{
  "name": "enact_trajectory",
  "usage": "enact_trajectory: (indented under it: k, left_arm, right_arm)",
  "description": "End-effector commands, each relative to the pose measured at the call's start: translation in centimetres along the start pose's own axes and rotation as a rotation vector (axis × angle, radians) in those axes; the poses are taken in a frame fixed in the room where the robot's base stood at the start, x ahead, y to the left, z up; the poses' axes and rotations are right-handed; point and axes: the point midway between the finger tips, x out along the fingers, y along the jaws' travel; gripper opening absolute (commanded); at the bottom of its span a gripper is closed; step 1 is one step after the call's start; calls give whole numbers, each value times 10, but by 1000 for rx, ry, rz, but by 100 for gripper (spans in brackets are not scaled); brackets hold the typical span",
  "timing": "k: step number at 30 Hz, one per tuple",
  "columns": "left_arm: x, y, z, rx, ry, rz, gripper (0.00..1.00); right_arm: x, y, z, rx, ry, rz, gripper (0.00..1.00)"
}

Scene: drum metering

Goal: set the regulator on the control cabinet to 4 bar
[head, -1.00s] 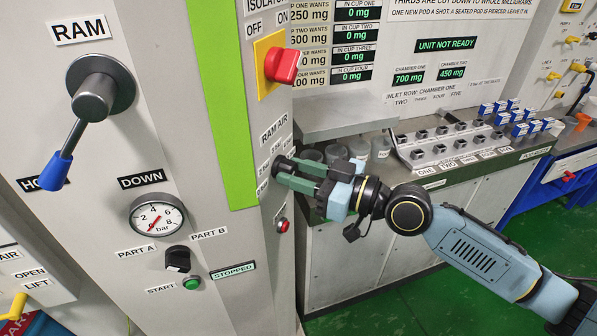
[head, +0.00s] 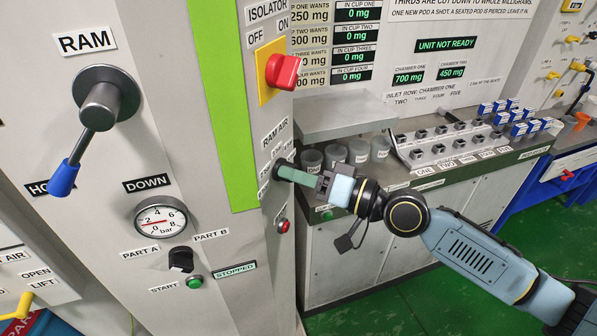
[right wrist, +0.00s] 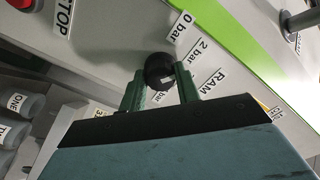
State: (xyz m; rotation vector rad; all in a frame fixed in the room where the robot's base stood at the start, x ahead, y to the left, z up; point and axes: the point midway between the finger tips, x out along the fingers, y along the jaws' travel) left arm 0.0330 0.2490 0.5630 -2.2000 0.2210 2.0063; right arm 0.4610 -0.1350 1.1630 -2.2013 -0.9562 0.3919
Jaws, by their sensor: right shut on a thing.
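The regulator is a round black knob (right wrist: 158,68) on the control cabinet's side face (head: 255,112), under the RAM AIR label. In the right wrist view, labels of 0 bar and 2 bar stand near it, and another bar label is partly hidden. My right gripper (head: 284,172) is shut on the knob, with its green fingers (right wrist: 160,84) on either side of it. The gauge (head: 160,222) on the cabinet front has a red needle that lies to the left, about at the 2 side of its scale. My left gripper is not in view.
A red isolator switch (head: 283,71) on a yellow plate sits above the knob. A small red button (head: 283,226) is below it. The ram lever (head: 67,178) with a blue grip is at the left. Grey cups (head: 335,153) stand on the bench behind my gripper.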

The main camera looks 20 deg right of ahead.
Motion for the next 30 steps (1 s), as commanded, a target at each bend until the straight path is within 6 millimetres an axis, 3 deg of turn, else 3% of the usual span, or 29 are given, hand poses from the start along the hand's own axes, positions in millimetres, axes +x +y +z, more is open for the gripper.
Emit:
enact_trajectory:
  k: [30]
  left_arm:
    - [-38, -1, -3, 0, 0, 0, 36]
  right_arm:
    - [0, -3, -2, 971, 1, 0, 9]
